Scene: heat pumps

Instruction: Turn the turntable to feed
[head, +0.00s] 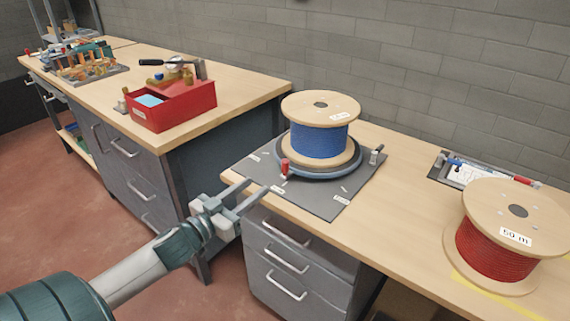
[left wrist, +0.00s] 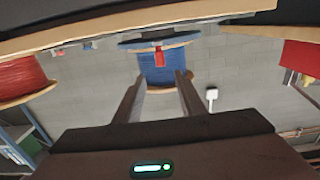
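The turntable (head: 338,170) is a dark round disc on a grey base plate (head: 321,208) with small white labels. A wooden spool of blue cable (head: 320,141) stands upright on it. A red handle (head: 285,167) stands up at the disc's front left edge; it also shows in the left wrist view (left wrist: 159,56). My left gripper (head: 254,198) is open and empty at the plate's front left edge, short of the red handle. In the left wrist view its fingers (left wrist: 158,78) are apart, with the blue spool beyond them. My right gripper is in neither view.
A spool of red cable (head: 497,251) stands on the bench at the right, near a small tray (head: 466,172). A red toolbox (head: 176,106) sits on the left bench. A small dark post (head: 376,155) stands on the plate's right side. Drawers (head: 287,270) are below.

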